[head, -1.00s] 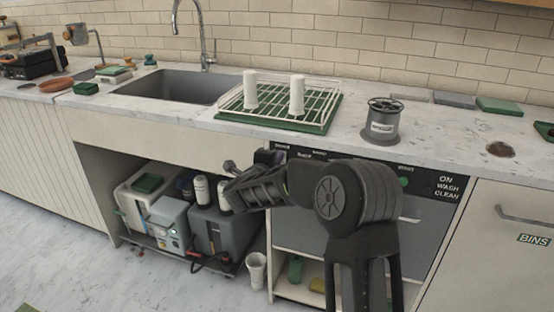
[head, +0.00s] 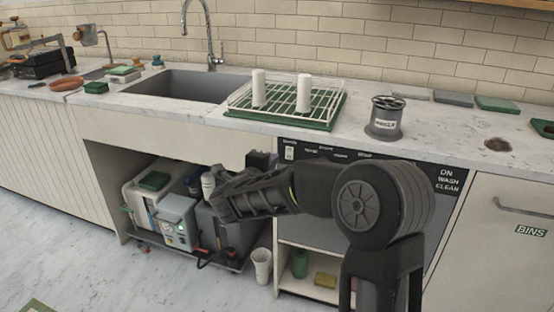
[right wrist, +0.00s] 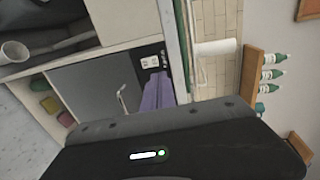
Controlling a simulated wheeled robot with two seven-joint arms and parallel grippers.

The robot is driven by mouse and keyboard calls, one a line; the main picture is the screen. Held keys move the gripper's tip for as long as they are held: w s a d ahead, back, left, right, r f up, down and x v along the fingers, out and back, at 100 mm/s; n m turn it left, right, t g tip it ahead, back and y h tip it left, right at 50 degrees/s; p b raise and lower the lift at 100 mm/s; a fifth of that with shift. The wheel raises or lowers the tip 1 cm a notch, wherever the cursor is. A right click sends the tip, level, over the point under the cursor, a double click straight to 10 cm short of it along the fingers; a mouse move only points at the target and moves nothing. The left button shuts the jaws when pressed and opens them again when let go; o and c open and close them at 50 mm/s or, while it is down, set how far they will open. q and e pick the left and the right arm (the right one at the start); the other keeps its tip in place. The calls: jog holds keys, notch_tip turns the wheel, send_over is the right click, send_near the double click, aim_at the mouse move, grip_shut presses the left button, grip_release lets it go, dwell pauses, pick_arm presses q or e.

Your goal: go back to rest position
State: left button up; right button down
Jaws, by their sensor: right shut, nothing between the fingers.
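My right arm comes in from the lower right of the head view and reaches left, in front of the dark control panel (head: 440,178) under the counter. My right gripper (head: 224,198) is shut and empty, in front of the open cupboard bay. Its fingertips are dark and hard to make out against the machines behind. In the right wrist view a dark housing with a small green light fills the bottom, and the fingers do not show. My left gripper is not in view.
A purple cloth (right wrist: 157,92) hangs by the panel. A white cup (head: 261,264) stands low by the bay.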

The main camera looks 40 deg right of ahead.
jog(key=shift+v, duration=0.9)
jog(key=shift+w+r, duration=0.1)
jog(key=shift+r, duration=0.05)
